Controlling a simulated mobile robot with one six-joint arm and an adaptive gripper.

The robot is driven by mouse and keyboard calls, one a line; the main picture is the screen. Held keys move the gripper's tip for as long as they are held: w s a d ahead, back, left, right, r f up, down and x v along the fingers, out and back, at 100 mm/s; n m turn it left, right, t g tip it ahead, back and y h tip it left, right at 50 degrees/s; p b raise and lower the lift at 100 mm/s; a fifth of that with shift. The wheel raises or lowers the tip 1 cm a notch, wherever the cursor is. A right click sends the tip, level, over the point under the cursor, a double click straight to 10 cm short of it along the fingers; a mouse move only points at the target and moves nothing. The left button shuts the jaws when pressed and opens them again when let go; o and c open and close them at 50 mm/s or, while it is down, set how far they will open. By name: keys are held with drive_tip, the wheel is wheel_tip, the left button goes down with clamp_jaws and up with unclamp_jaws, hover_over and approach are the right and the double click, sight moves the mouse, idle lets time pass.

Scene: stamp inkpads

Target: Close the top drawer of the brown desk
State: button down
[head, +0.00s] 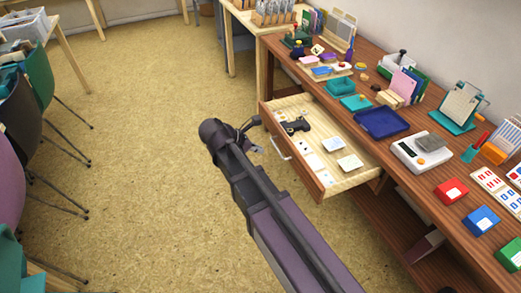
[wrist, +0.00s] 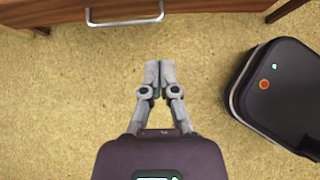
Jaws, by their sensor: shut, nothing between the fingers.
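The brown desk (head: 345,75) stands along the right wall in the head view. Its top drawer (head: 325,178) is pulled well out toward the left, showing a pale interior with a dark stapler-like item, several small cards and white blocks. A light metal handle (head: 279,148) is on the drawer front; in the wrist view the handle (wrist: 125,20) is at the top left, on the brown drawer front (wrist: 190,10). My gripper (wrist: 159,64) is shut and empty, apart from the handle, over the floor. In the head view my gripper (head: 255,138) is partly hidden by my arm, just left of the drawer front.
The desktop is crowded: a blue tray (head: 381,122), a white scale (head: 421,153), and red (head: 451,191) and blue (head: 482,220) inkpads. Chairs (head: 28,120) stand at the left. The floor (head: 150,130) between the chairs and the desk is clear.

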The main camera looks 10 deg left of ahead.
sight(291, 154)
drive_tip(key=b+x, duration=0.5)
drive_tip(key=x, duration=0.3)
drive_tip(key=shift+w+d+f+b, duration=0.1)
drive_tip(key=shift+f+b, duration=0.2)
drive_tip(key=shift+b, duration=0.1)
drive_tip(key=shift+w+d, duration=0.4)
drive_tip(key=shift+d, duration=0.2)
drive_tip(key=shift+w+d, duration=0.4)
drive_tip(key=shift+d, duration=0.15)
drive_tip(key=shift+w+d, duration=0.45)
drive_tip(key=shift+d, duration=0.2)
